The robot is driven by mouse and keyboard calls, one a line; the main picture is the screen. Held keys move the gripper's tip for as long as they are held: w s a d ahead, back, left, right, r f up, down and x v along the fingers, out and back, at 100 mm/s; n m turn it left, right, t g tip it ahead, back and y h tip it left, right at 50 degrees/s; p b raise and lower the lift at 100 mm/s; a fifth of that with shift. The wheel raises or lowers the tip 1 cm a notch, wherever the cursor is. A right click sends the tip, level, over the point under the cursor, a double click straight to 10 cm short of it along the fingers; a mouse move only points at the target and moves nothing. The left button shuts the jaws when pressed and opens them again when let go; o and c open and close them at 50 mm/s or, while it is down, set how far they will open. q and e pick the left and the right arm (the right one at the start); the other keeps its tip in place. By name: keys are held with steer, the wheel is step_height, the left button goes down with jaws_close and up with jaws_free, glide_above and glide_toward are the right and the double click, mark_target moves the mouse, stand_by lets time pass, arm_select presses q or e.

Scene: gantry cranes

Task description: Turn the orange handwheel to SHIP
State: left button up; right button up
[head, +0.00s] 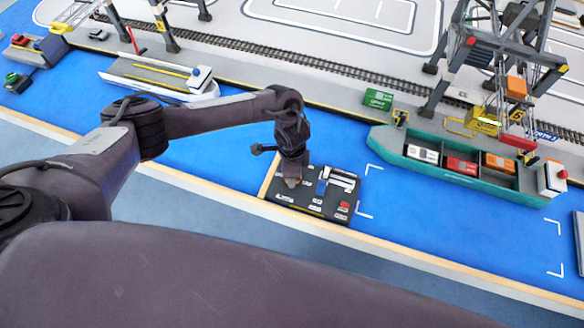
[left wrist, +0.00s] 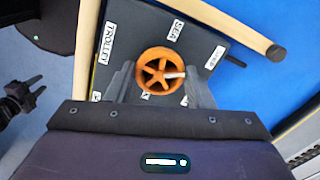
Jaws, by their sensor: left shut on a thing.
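The orange handwheel (left wrist: 146,57) has spokes and a white mark that points right in the left wrist view. It sits on a dark control panel (head: 336,212). My left gripper (left wrist: 160,74) has a finger on each side of the wheel and is shut on it. In the head view my left gripper (head: 291,180) reaches down onto the left part of the panel and mostly hides the wheel. A dark pronged part, apparently my right gripper (left wrist: 25,90), shows at the left edge.
The panel also carries a white-and-blue part and a red button (head: 344,205). A wooden edge (head: 390,248) runs along the near side. A teal ship (head: 470,178) with containers lies to the right under a gantry crane (head: 500,50). Blue water surface (head: 410,210) is clear beside the panel.

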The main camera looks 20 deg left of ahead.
stand_by(0.5)
arm_select(q)
steer(key=o, duration=1)
steer(key=shift+r, duration=0.15)
step_height(320, 180, up, 8)
steer(key=shift+f+b, duration=0.2)
steer(key=shift+b, duration=0.1)
